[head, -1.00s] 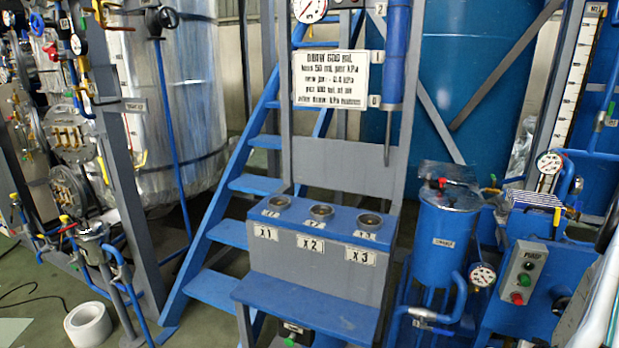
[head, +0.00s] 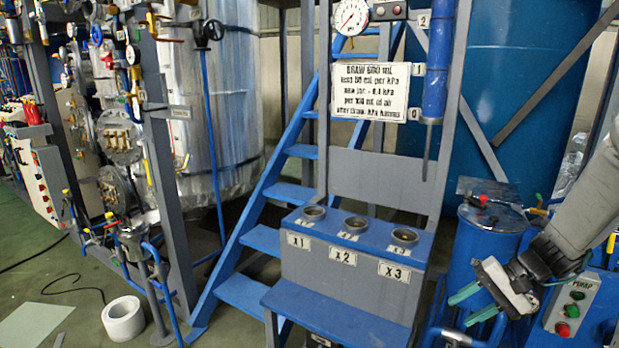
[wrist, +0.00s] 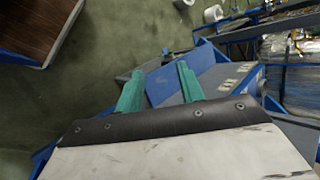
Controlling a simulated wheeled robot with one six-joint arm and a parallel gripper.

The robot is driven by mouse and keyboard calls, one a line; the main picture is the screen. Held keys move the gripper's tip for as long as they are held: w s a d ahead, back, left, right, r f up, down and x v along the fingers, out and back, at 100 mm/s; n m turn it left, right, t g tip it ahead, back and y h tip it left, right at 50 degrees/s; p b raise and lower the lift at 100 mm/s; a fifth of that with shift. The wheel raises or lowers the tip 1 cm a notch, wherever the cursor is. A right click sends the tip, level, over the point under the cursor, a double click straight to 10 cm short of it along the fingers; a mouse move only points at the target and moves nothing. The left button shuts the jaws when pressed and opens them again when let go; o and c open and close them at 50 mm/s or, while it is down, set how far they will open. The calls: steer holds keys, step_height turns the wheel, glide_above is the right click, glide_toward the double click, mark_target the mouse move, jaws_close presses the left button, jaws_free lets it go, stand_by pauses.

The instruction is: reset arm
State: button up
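My gripper (head: 474,305) is at the lower right of the head view, in front of the blue vessel and the pump box. Its two green fingers are spread apart with nothing between them. In the wrist view my gripper (wrist: 158,86) also shows open and empty, above the grey-blue stand. My grey arm reaches in from the right edge of the head view.
A stand (head: 345,265) with three round holders marked x1, x2 and x3 is at centre. A blue vessel (head: 485,245) and pump control box (head: 572,302) are close to my gripper. Blue stairs (head: 262,240) rise behind. A white roll (head: 123,318) lies on the floor.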

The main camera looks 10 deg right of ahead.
steer(key=s+a+r+n+g+h, duration=0.1)
steer(key=s+a+r+n+h, duration=0.7)
steer(key=s+a+r, duration=0.6)
steer(key=s+r, duration=0.2)
steer(key=s, duration=0.2)
steer(key=shift+d, duration=0.1)
steer(key=shift+c, duration=0.2)
stand_by(0.3)
